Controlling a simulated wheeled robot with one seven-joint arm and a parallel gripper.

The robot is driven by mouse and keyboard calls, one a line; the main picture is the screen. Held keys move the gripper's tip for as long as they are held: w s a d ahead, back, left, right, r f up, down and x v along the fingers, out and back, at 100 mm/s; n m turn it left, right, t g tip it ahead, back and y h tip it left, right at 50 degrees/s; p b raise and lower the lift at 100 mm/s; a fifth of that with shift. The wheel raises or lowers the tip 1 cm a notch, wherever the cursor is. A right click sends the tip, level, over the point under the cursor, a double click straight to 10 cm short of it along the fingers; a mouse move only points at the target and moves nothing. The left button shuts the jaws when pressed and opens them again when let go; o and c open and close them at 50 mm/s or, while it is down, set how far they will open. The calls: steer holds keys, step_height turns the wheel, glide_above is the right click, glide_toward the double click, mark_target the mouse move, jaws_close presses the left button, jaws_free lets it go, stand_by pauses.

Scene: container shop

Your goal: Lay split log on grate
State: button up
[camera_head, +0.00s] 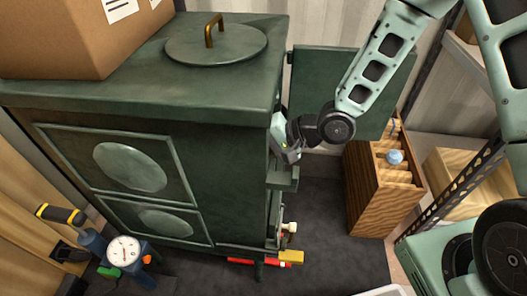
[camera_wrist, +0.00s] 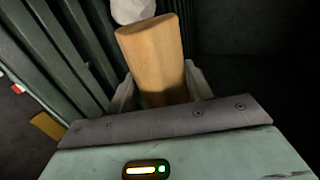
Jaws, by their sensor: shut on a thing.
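The split log (camera_wrist: 155,60) is a pale brown piece of wood, seen in the wrist view. My gripper (camera_wrist: 160,88) is shut on it, with one finger on each side. In the head view my gripper (camera_head: 287,148) reaches into the opening on the right side of the dark green stove (camera_head: 235,130); its fingers and the log are hidden there. A ribbed dark green surface (camera_wrist: 65,50) runs along the left of the log in the wrist view; I cannot tell whether it is the grate. A pale grey lump (camera_wrist: 132,10) is at the log's far end.
The stove door (camera_head: 320,85) stands open behind my arm. A wooden crate (camera_head: 375,195) stands right of the stove. Red and yellow items (camera_head: 268,261) lie at the stove's foot. A cardboard box (camera_head: 75,40) sits on top. A gauge (camera_head: 124,249) is at lower left.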

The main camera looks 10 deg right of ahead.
steer(key=a+b, duration=0.1)
steer(key=a, duration=0.1)
steer(key=w+a+b, duration=0.1)
steer(key=a, duration=0.1)
steer(key=w+a+f+b, duration=0.1)
steer(key=a, duration=0.1)
steer(key=shift+a+b, duration=0.1)
steer(key=shift+b, duration=0.3)
steer(key=shift+f, duration=1.05)
steer(key=o, duration=1.2)
steer(key=shift+d+f, duration=0.1)
steer(key=shift+d, duration=0.1)
